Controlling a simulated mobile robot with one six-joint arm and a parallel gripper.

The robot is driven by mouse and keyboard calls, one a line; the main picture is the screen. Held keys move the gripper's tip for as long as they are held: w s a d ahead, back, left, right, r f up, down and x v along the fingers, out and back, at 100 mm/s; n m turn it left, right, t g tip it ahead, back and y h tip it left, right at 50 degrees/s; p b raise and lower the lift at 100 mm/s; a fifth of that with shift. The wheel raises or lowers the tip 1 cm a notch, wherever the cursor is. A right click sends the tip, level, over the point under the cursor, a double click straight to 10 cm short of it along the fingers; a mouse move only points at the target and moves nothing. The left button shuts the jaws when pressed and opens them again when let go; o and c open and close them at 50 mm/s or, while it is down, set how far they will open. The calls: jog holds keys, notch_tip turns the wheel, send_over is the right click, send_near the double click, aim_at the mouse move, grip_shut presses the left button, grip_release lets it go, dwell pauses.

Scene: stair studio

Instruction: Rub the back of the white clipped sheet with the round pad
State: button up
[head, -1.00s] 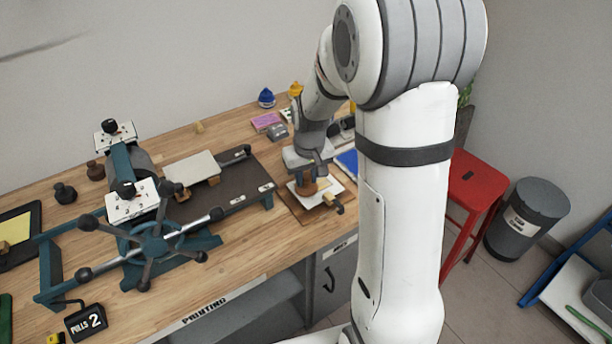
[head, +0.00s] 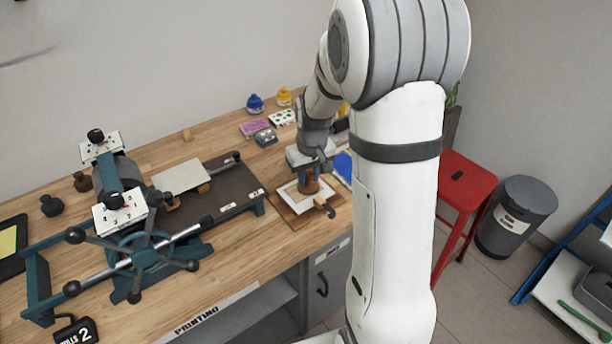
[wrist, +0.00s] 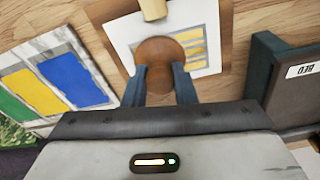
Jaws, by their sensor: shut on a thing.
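The white sheet (wrist: 122,37) lies on a brown wooden board, with a yellowish block-like clip (wrist: 153,9) at its edge in the wrist view. Yellow and grey printed areas show on the sheet's face. In the head view the sheet (head: 287,196) is partly covered by my gripper. My gripper (wrist: 160,85) is shut on the round brown wooden pad (wrist: 158,50), which is over the sheet. The pad (head: 308,184) also shows in the head view. I cannot tell whether the pad's underside touches the sheet.
A teal press with a spoked wheel (head: 146,253) and dark bed (head: 232,186) stands left of the board. A tray with green, yellow and blue patches (wrist: 45,85) lies beside the board. Ink bottles (head: 254,104) stand at the back. A red stool (head: 458,180) is right of the bench.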

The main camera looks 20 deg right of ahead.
jog(key=shift+w+d+f, duration=0.1)
jog(key=shift+w+d, duration=0.15)
jog(key=shift+d, duration=0.55)
jog(key=shift+s+a, duration=0.2)
jog(key=shift+a, duration=0.3)
jog(key=shift+s+a, duration=0.15)
jog(key=shift+a, duration=0.35)
jog(key=shift+a, duration=0.15)
jog(key=shift+s+a, duration=0.25)
jog(key=shift+a, duration=0.55)
jog(key=shift+s+a+b, duration=0.2)
jog(key=shift+a, duration=0.3)
jog(key=shift+s+a+b, duration=0.15)
jog(key=shift+a+b, duration=0.05)
jog(key=shift+a, duration=0.25)
notch_tip(320, 180, up, 7)
jog(key=p, duration=0.4)
jog(key=shift+p, duration=0.4)
